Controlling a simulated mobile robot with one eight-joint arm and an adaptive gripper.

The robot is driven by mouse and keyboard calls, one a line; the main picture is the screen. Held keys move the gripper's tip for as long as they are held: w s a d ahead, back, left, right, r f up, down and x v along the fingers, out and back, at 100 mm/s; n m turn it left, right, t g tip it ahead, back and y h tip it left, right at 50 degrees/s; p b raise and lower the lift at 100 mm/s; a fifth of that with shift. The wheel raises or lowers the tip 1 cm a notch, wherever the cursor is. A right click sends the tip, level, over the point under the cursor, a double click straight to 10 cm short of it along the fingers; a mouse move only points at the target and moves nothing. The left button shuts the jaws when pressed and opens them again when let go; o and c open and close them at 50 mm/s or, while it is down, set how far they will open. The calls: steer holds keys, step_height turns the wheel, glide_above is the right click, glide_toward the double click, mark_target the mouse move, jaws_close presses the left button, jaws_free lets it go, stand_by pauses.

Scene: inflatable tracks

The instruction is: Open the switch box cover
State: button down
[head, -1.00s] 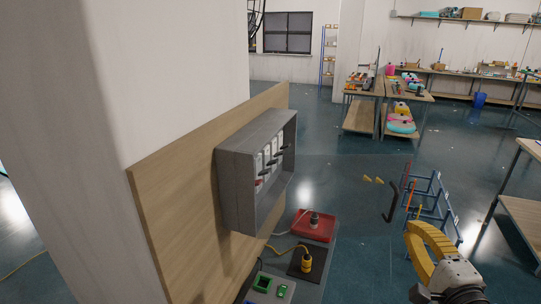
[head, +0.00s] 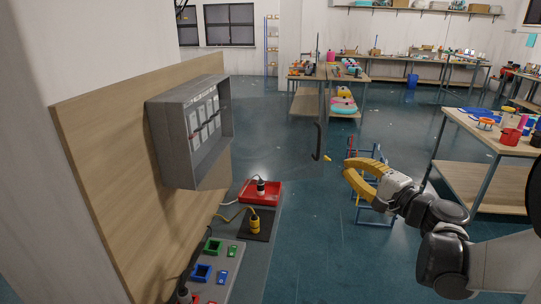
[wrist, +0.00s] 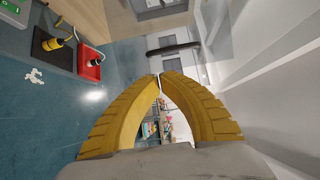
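The switch box (head: 172,150) is a grey box on a wooden panel at left in the head view, with a row of switches inside. A faint clear pane, seemingly its cover, stands out to the right of the box. A black bar handle (head: 317,142) shows near the pane's outer edge. My gripper (head: 346,168) is just right of the handle and looks apart from it. In the wrist view, the yellow fingertips (wrist: 160,76) meet with nothing between them. The dark handle (wrist: 173,48) lies beyond them. The pane's exact outline is hard to see.
Below the box are a red tray (head: 262,193), a yellow plug on a black plate (head: 256,224) and a grey board (head: 218,268) with coloured sockets. A blue rack (head: 372,206) stands behind my gripper. A workbench (head: 490,138) is at right. Open floor lies between.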

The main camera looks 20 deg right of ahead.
steer(key=x, duration=1)
steer(key=shift+s+a, duration=0.1)
steer(key=m+h+p, duration=0.2)
steer(key=h, duration=0.2)
glide_toward(324, 152)
steer(key=s+a+r, duration=0.1)
steer(key=s+a, duration=0.6)
